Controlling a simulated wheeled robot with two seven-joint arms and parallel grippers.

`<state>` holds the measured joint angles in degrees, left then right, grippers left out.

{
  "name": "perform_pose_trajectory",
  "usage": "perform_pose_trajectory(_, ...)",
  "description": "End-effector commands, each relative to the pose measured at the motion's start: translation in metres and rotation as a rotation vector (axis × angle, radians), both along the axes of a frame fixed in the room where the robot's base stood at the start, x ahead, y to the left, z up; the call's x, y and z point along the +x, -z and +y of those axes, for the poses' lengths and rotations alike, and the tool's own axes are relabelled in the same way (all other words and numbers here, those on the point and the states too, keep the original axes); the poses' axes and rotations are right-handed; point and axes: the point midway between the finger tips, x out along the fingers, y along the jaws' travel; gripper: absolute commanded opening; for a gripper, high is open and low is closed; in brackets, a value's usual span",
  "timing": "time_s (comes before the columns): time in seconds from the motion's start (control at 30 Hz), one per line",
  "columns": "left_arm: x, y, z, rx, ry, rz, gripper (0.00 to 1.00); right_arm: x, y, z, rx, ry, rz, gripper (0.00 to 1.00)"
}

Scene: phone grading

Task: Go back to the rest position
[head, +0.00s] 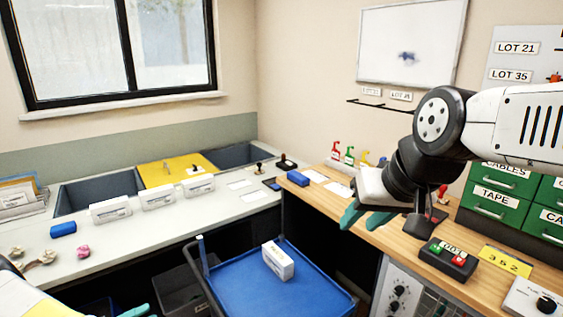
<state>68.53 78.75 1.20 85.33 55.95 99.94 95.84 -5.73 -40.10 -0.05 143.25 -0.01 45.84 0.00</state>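My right gripper (366,216) hangs over the left part of the wooden bench at the right. Its two teal fingertips stand apart with nothing visible between them. My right arm comes in from the right edge, above the bench. Of my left gripper, only a bit of teal fingertip (135,311) shows at the bottom edge, low at the left. The rest of it is cut off, so its opening cannot be told.
A blue cart tray (320,296) holds a white box (278,260). Several white boxes stand along the grey counter (130,235) before grey bins and a yellow panel. The wooden bench (405,238) carries a red-and-green button box (448,257) and green drawers (494,207).

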Motion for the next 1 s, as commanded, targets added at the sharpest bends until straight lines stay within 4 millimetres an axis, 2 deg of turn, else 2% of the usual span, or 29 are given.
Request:
perform_pose_trajectory(0.27, 0.014, -0.028, -0.011, 0.130, 0.086, -0.067, 0.41, 0.000, 0.000, 0.000, -0.001, -0.001, 0.000, 0.36)
perform_pose_trajectory(0.57, 0.036, -0.083, -0.039, 0.385, 0.272, -0.237, 0.41, 0.000, 0.000, 0.000, -0.001, -0.001, 0.000, 0.36)
perform_pose_trajectory(0.67, 0.043, -0.112, -0.056, 0.515, 0.372, -0.343, 0.41, 0.000, 0.000, 0.000, -0.001, -0.001, 0.000, 0.36)
perform_pose_trajectory(0.8, 0.049, -0.162, -0.089, 0.732, 0.560, -0.563, 0.41, 0.000, 0.000, 0.000, -0.001, -0.001, 0.000, 0.36)
perform_pose_trajectory(1.0, 0.039, -0.226, -0.136, 1.008, 0.837, -0.934, 0.41, 0.000, 0.000, 0.000, -0.001, -0.001, 0.000, 0.36)
